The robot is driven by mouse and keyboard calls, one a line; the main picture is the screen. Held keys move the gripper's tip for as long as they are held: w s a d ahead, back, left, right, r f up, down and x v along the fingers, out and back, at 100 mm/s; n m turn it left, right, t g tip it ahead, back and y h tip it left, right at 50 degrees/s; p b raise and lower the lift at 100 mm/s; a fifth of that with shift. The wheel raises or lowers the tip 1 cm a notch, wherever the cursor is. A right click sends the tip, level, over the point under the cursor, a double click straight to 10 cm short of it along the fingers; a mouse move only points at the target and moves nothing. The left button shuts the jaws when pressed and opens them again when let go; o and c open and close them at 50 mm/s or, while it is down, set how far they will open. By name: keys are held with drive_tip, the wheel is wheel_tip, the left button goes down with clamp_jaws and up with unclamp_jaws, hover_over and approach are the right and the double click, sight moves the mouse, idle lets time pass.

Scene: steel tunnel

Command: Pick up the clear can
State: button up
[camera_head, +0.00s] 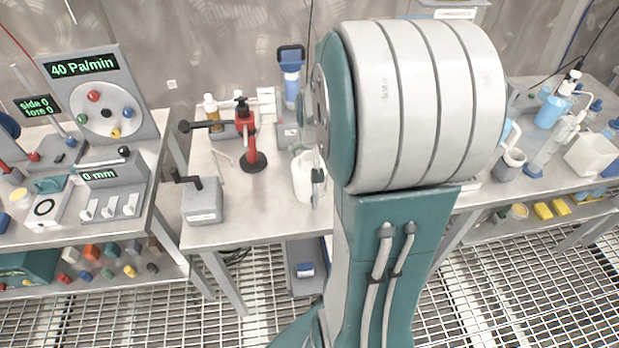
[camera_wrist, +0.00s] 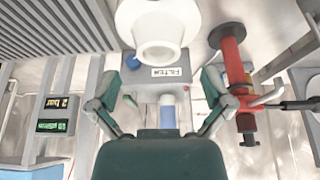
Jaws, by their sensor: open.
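My gripper (camera_wrist: 158,78) is open in the wrist view, with its two green and grey fingers spread apart and nothing between them touching. A white, round, open-mouthed container (camera_wrist: 158,22) stands just beyond the fingertips, cut by the top edge. A whitish container (camera_head: 303,178) also shows in the head view on the middle table, partly covered by my arm; it looks like the same one. I cannot tell for sure that it is the clear can. In the head view my large arm joint hides most of the gripper.
A grey box labelled FILTER (camera_wrist: 170,72) with a blue cylinder (camera_wrist: 168,112) lies beyond the fingers. A red stand (camera_head: 246,135) with a black lever is close by. A grey crank box (camera_head: 203,202) is at the table's front left. Bottles and beakers fill the right table.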

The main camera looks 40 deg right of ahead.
sight(310, 160)
drive_tip(key=x, duration=0.4)
drive_tip(key=shift+f, duration=0.45)
drive_tip(key=shift+s, duration=0.1)
drive_tip(key=c, duration=1.3)
